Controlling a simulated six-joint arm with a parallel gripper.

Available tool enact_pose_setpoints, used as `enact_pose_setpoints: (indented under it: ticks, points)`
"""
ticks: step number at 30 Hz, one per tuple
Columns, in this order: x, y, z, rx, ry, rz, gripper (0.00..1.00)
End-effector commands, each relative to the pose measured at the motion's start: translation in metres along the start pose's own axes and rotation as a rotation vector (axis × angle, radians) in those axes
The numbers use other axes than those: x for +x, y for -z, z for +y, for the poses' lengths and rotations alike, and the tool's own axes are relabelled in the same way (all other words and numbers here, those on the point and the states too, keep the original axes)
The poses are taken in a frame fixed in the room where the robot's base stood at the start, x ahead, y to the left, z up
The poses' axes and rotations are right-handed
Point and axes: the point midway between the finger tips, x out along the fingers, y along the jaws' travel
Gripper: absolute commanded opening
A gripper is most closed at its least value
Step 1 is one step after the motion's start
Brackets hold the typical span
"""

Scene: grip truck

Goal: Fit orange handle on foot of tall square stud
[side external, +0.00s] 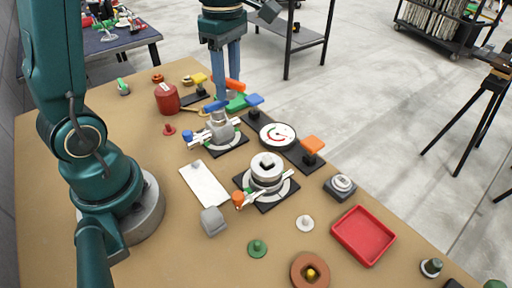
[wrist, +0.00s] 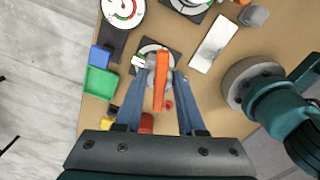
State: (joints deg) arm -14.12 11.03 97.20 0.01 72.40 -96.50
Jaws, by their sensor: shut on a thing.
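My gripper (side external: 224,92) hangs at the back middle in the side view, its two blue fingers pointing down. It is shut on the orange handle (side external: 235,85), a long bar, which also shows between the fingers in the wrist view (wrist: 160,82). The handle is held above the table. In the wrist view it overlaps a grey square fixture on a dark plate (wrist: 144,49). The same fixture (side external: 220,128) stands below and in front of the gripper in the side view. I cannot tell which part is the tall square stud; its foot is not clear.
A round grey fixture (side external: 266,172) stands nearer the camera. A white plate (side external: 204,184) lies flat. A red tray (side external: 363,235) sits front right.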

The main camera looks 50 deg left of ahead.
Motion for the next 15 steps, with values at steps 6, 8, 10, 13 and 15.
enact_pose_setpoints:
  ticks: [6, 8, 10, 13, 15]
  points:
    - [-0.005, -0.069, -0.02, 0.171, -0.009, 0.0, 0.0]
    - [-0.006, -0.083, -0.027, 0.226, -0.01, 0.0, 0.0]
    - [-0.006, -0.097, -0.035, 0.285, -0.014, -0.001, 0.0]
    - [-0.006, -0.109, -0.044, 0.345, -0.014, 0.0, 0.0]
    - [-0.005, -0.114, -0.049, 0.37, -0.012, 0.001, 0.0]
